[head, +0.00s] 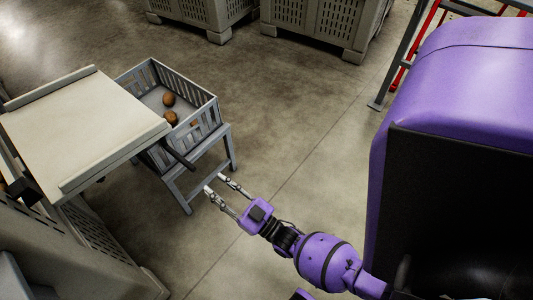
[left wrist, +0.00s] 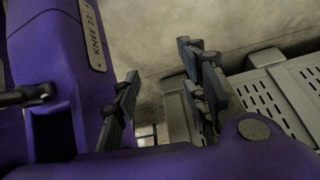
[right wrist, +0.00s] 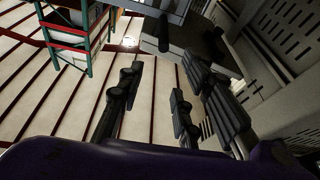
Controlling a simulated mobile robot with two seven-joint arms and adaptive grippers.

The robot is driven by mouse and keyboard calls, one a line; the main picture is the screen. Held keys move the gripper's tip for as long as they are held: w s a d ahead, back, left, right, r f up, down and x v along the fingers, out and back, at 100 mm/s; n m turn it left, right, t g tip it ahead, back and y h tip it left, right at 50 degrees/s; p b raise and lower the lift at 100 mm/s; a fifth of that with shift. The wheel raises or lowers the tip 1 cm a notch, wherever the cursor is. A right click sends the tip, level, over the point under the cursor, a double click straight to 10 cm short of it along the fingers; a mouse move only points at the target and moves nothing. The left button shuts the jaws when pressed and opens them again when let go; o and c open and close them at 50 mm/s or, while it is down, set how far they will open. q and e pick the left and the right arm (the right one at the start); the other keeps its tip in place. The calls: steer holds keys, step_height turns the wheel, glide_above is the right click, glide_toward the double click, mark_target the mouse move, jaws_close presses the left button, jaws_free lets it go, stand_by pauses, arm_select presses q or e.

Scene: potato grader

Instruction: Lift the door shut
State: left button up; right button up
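A pale, flat panel (head: 85,125) with raised strips along two edges lies about level at the left of the head view; it seems to be the door, but I cannot tell for sure. A dark bar handle (head: 180,156) sticks out at its right end. It also seems to show in the right wrist view (right wrist: 163,33). My right gripper (head: 214,182) is open and empty, apart from the handle, to its lower right. In the right wrist view its fingers (right wrist: 160,85) are spread. My left gripper (left wrist: 168,85) is open and empty in its wrist view, outside the head view.
A grey slatted crate (head: 207,113) with a few potatoes (head: 168,99) stands on a grey frame (head: 228,146) beside the panel. Large slotted bins (head: 320,25) stand at the back; another (left wrist: 265,90) is near my left gripper. The middle floor is clear.

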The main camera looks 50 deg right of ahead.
steer(key=w+f+t+b, duration=0.3)
steer(key=w+f+b, duration=0.2)
steer(key=b, duration=0.1)
steer(key=t+b, duration=0.3)
steer(key=b, duration=0.2)
glide_toward(182, 159)
steer(key=w, duration=0.2)
steer(key=shift+y, duration=0.3)
steer(key=x, duration=0.6)
steer(key=shift+r, duration=0.55)
steer(key=shift+w+r, duration=0.4)
arm_select(q)
steer(key=s+f+x, duration=0.1)
steer(key=s+x, duration=0.1)
steer(key=x, duration=1)
steer(key=shift+w, duration=0.1)
arm_select(e)
jaws_close()
arm_select(q)
steer(key=shift+r, duration=0.1)
